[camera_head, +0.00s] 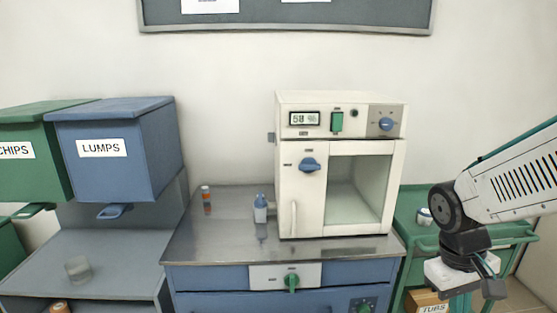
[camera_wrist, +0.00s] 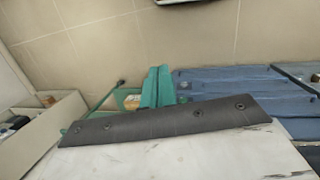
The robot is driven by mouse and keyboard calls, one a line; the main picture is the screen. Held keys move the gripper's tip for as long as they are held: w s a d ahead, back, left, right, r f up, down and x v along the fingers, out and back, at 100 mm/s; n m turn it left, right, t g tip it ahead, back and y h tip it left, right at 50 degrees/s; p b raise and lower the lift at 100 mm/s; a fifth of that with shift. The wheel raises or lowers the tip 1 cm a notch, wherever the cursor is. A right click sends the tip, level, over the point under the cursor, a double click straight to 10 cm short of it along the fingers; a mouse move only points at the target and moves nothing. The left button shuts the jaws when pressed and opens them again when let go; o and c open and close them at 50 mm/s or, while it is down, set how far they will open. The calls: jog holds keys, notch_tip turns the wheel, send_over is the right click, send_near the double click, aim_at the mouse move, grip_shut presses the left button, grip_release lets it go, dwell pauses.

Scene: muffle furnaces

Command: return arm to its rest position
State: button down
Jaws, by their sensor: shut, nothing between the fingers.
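My arm (camera_head: 515,185) reaches in from the right edge of the head view, bent downward at a dark joint in front of the green cart. My gripper (camera_wrist: 158,86) shows in the wrist view as two teal fingers side by side, closed together with nothing between them. It points down past the furnace bench, clear of the objects on it. In the head view the fingers are partly cut off by the bottom edge.
A white furnace (camera_head: 340,110) stands on a steel-topped bench (camera_head: 225,240), with a small bottle (camera_head: 260,209) and an orange-capped vial (camera_head: 206,200) beside it. Blue LUMPS bin (camera_head: 115,165) and green CHIPS bin (camera_head: 30,165) are left. A green cart (camera_head: 405,215) stands close behind my arm.

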jog(key=s+a+r+t+y, duration=0.1)
jog(key=s+a+r, duration=0.1)
jog(key=s+r, duration=0.2)
jog(key=s+a+r+m+t+y, duration=0.1)
jog(key=s+a+r+t, duration=0.1)
jog(key=s+r, duration=0.3)
jog(key=shift+s+a+r, duration=0.3)
jog(key=shift+a+r, duration=0.3)
jog(key=shift+a, duration=0.25)
dwell(1.0)
